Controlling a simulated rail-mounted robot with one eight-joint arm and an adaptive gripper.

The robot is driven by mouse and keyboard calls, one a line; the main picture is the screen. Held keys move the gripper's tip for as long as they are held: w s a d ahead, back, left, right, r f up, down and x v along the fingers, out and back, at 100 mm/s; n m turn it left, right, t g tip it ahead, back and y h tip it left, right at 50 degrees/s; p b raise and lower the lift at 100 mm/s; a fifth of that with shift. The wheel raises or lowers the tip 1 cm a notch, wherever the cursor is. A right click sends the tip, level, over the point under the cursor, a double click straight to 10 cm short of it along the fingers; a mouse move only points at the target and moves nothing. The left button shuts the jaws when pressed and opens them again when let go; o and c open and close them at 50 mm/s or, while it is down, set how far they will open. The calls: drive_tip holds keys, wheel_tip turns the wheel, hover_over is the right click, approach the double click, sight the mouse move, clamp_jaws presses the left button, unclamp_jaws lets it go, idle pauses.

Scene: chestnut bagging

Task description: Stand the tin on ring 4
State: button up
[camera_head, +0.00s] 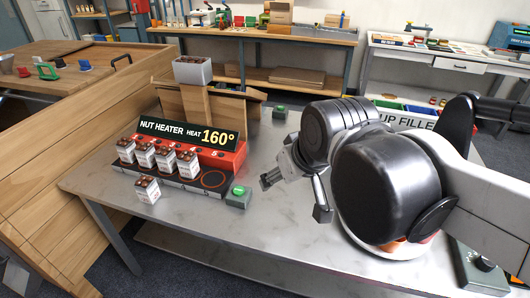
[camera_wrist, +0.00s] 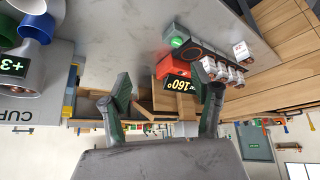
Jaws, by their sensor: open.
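The nut heater (camera_head: 190,140) is a red unit with a sign reading 160° and a dark strip of rings. Several white tins (camera_head: 165,157) with brown contents stand in a row on it. An empty ring (camera_head: 211,180) with an orange outline shows at the strip's right end; I cannot read ring numbers. Another tin (camera_head: 148,190) stands upright on the table in front of the strip; it also shows in the wrist view (camera_wrist: 241,50). My gripper (camera_head: 294,198) is open and empty, right of the heater. In the wrist view its fingers are spread (camera_wrist: 162,85).
A green-buttoned box (camera_head: 238,196) sits at the heater's right end, another (camera_head: 280,112) farther back. A grey hopper (camera_head: 192,71) stands on a wooden support behind the heater. The cup filler (camera_head: 405,122) is partly hidden by my arm. The table's front (camera_head: 200,215) is clear.

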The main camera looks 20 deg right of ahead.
drive_tip(key=shift+m+t, duration=0.3)
drive_tip(key=shift+m, duration=0.3)
drive_tip(key=s, duration=0.1)
drive_tip(key=s+d+f, duration=0.1)
drive_tip(key=s+f, duration=0.1)
drive_tip(key=shift+s+d, duration=0.2)
drive_tip(key=shift+s, duration=0.2)
